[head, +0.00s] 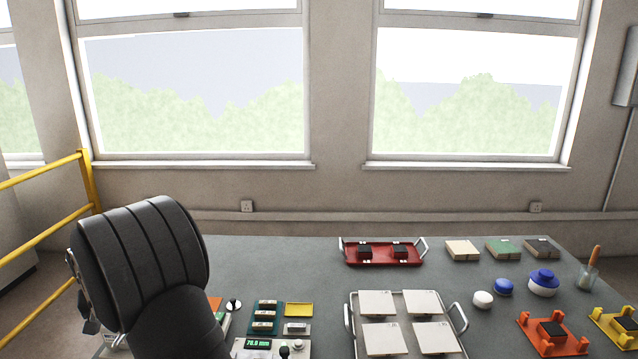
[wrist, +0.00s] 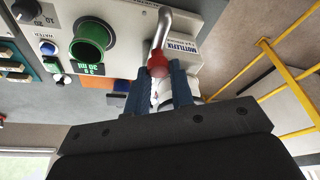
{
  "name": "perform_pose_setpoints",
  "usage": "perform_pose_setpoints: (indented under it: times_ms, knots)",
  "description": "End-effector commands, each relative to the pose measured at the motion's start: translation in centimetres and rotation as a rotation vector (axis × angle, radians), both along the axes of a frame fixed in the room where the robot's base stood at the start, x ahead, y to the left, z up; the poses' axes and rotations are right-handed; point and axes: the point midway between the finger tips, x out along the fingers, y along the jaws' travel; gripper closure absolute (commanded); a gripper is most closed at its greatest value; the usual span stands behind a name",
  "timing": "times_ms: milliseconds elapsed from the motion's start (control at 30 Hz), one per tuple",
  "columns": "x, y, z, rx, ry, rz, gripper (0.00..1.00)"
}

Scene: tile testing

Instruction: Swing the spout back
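In the wrist view, a bent metal spout (wrist: 164,28) with a red ball-shaped end comes off a pale machine panel marked MOTTLEFIX (wrist: 125,18). My gripper (wrist: 163,72) has two blue fingers, standing apart with the red end (wrist: 158,65) at their tips. I cannot tell whether they press on it or only stand around it. Some pale metal shows between the fingers. A green round collar (wrist: 91,39) with a 30 ml label sits left of the spout. In the head view my dark arm fills the lower left and hides the gripper and spout.

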Motion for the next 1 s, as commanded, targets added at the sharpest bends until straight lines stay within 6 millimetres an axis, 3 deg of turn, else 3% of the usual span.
perform_pose_setpoints:
  times_ms: [33,100,133,467,1000]
  knots:
    - [0.0,0.0,-0.1,0.000,0.001,0.000,0.71]
    - [0.0,0.0,-0.1,0.000,0.000,0.000,0.57]
    - [0.0,0.0,-0.1,0.000,0.000,0.000,0.56]
    - [0.0,0.0,0.4,0.002,-0.001,0.000,0.56]
    - [0.0,0.0,4.7,0.003,-0.002,-0.001,0.56]
